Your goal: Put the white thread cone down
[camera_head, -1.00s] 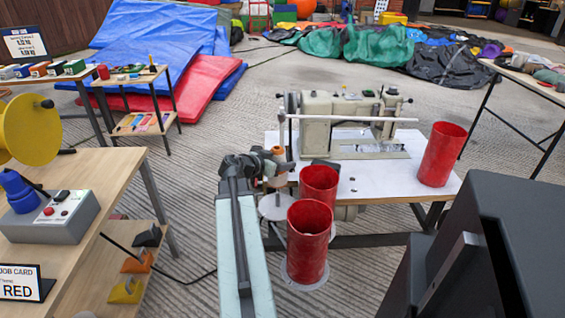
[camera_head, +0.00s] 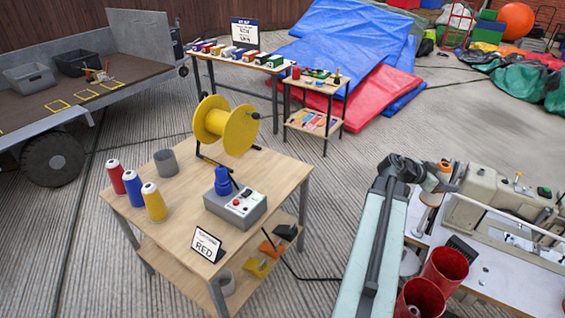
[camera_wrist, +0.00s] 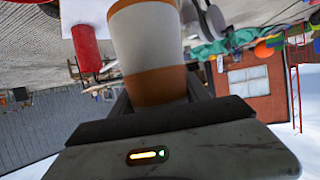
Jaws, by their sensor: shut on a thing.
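My gripper (camera_head: 445,180) is shut on the white thread cone (camera_head: 434,187), a pale cone with orange bands. In the head view it holds the cone above the left end of the white sewing-machine table. In the wrist view the cone (camera_wrist: 150,38) stands between the jaws and fills the upper middle. The jaws partly hide its orange-banded end.
A wooden table (camera_head: 184,212) at left bears red, blue and yellow cones, a grey cup (camera_head: 166,163), a yellow spool and a control box. Red cylinders (camera_head: 446,268) stand by the sewing machine (camera_head: 490,195). Ridged floor lies between.

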